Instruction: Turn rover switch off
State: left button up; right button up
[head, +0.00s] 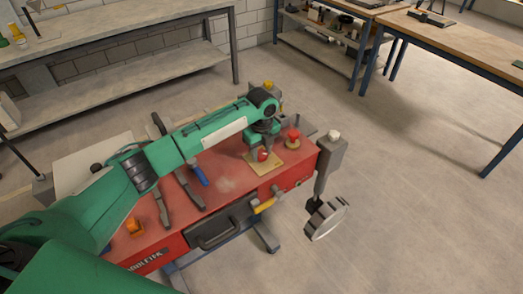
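My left arm reaches in from the left across a red bench (228,182). Its gripper (261,150) points down over a tan plate (272,168) on the bench top. A small red knob (263,156) shows at the fingertips, partly hidden by the gripper; I cannot tell whether the fingers touch it or how far apart they are. A second red knob (293,134) stands on a round base just right of the gripper. Neither has a readable label, so I cannot tell which is the rover switch. My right gripper is not in view.
Blue-handled (199,174) and grey tools lie on the bench left of the gripper. A grey post (327,165) with a round disc (327,217) stands at the bench's right end. A drawer handle (216,233) faces front. The floor to the right is clear.

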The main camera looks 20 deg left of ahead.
pick_arm(q)
jog(key=shift+r+n+p, duration=0.15)
jog(key=shift+n+p, duration=0.25)
jog(key=shift+p, duration=0.25)
jog(key=n+p, duration=0.5)
jog(key=p, duration=0.1)
jog(key=shift+r+n, duration=0.15)
jog(key=shift+n, duration=0.15)
jog(key=shift+n+p, duration=0.9)
jog(key=shift+p, duration=0.1)
jog(key=n+p, duration=0.4)
jog(key=n, duration=0.1)
jog(key=n+p, duration=0.2)
jog(key=n, duration=0.2)
jog(key=shift+f, duration=0.2)
jog(key=shift+n+p, duration=0.3)
jog(key=shift+p, duration=0.05)
